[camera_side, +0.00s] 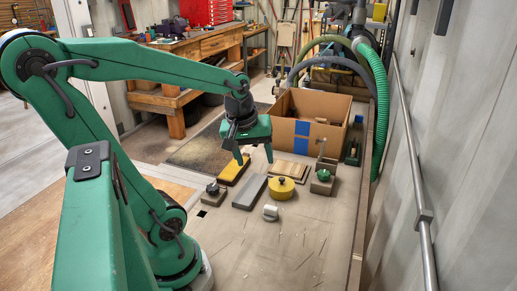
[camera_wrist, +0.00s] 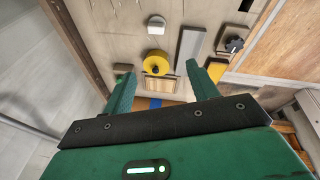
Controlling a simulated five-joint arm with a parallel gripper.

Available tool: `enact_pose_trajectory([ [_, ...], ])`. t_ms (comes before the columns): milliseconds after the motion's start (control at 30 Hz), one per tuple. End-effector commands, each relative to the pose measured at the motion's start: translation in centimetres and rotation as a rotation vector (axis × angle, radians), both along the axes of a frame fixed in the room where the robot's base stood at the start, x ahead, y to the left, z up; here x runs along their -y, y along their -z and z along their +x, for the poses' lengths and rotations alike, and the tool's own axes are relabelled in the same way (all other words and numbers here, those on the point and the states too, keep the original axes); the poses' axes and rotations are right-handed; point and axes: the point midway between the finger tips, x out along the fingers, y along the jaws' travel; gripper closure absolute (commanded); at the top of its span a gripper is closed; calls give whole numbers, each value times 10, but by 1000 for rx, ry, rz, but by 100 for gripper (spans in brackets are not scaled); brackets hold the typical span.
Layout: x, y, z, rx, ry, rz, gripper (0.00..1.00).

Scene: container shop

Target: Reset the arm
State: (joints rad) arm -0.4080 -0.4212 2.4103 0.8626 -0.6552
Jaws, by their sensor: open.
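My green gripper (camera_side: 254,157) hangs over the far part of the workbench, its fingers pointing down and spread apart. Nothing shows between them. In the wrist view the fingers (camera_wrist: 169,72) also stand wide apart, with small items on the bench beyond them. A yellow round piece with a dark knob (camera_side: 281,188) sits to the right of and below the gripper in the side view; it also shows in the wrist view (camera_wrist: 157,63). A grey flat bar (camera_side: 249,192) lies below the gripper. A yellow-topped block (camera_side: 234,170) lies close by, partly behind a finger.
An open cardboard box (camera_side: 330,135) with blue tape stands behind the gripper. A wooden slatted piece (camera_side: 289,170), a small white piece (camera_side: 270,212), a dark knob on a block (camera_side: 213,190) and a green bottle (camera_side: 353,142) are around. The bench front (camera_side: 270,260) is clear.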

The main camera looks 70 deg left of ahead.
Motion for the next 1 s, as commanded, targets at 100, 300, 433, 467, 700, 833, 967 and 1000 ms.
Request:
enact_pose_trajectory([
  [100,30,-14,0,36,257,66,41],
  [300,73,-30,-8,89,655,176,41],
  [433,92,-37,-15,119,852,238,41],
  [467,95,-38,-16,125,886,249,41],
  [700,107,-41,-22,145,1014,293,41],
  [833,107,-41,-22,144,1016,294,41],
  [967,107,-41,-22,144,1016,294,41],
  [1000,107,-41,-22,144,1016,294,41],
])
